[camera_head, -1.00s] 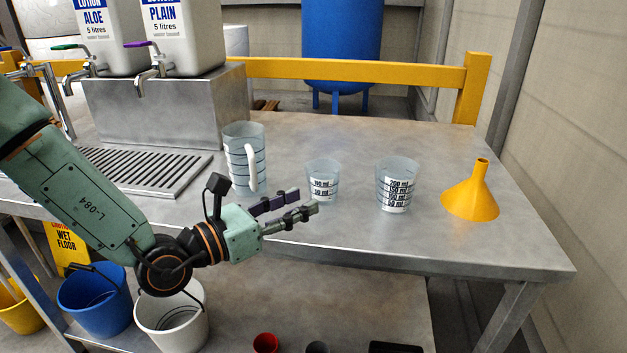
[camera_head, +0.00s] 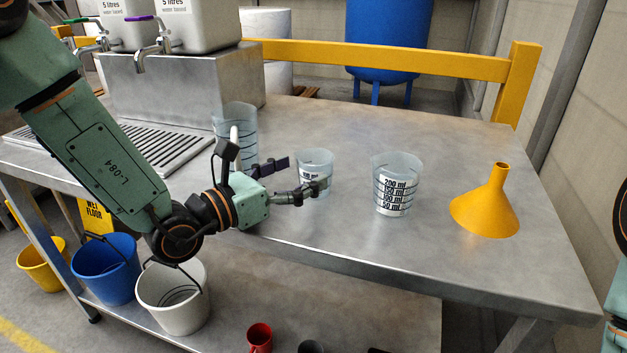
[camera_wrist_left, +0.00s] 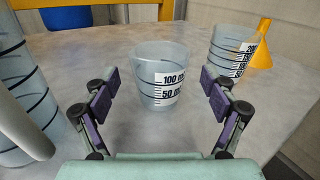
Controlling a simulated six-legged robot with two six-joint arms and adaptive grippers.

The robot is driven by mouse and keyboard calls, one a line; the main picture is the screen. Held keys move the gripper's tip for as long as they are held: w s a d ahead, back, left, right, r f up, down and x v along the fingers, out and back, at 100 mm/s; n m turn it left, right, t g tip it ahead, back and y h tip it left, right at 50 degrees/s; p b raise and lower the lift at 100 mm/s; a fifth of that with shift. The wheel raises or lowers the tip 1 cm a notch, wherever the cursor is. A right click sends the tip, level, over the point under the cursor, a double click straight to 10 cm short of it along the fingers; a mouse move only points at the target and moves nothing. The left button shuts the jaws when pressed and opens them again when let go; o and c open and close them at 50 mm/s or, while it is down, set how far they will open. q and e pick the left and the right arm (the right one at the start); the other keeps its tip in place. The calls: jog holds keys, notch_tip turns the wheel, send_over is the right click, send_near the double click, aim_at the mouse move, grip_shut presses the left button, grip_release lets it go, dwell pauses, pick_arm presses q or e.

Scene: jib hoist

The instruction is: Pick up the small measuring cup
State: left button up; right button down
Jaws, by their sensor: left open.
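The small measuring cup (camera_head: 314,161) is a clear, bluish tapered cup standing upright on the metal table. My left gripper (camera_head: 304,176) is open and level, its fingers reaching toward the cup. In the head view one finger overlaps the cup's lower front and hides part of its label. In the left wrist view the cup (camera_wrist_left: 160,76) stands just ahead of and between the two open fingers (camera_wrist_left: 161,92), with its 100 and 50 marks facing me. Nothing is held. My right gripper is out of view; only part of the right arm shows at the right edge.
A taller measuring jug (camera_head: 236,122) with a handle stands close on the left. A larger measuring cup (camera_head: 397,187) stands to the right, then an orange funnel (camera_head: 486,208). Dispensers on a steel box (camera_head: 185,95) stand behind left. The table front is clear.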

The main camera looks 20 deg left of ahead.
aim_at(301, 173)
pick_arm(q)
jog(key=b+x, duration=0.1)
jog(key=x, duration=0.2)
jog(key=shift+d, duration=0.25)
jog(key=shift+w+a, duration=0.15)
jog(key=shift+w, duration=0.1)
jog(key=c, duration=1.2)
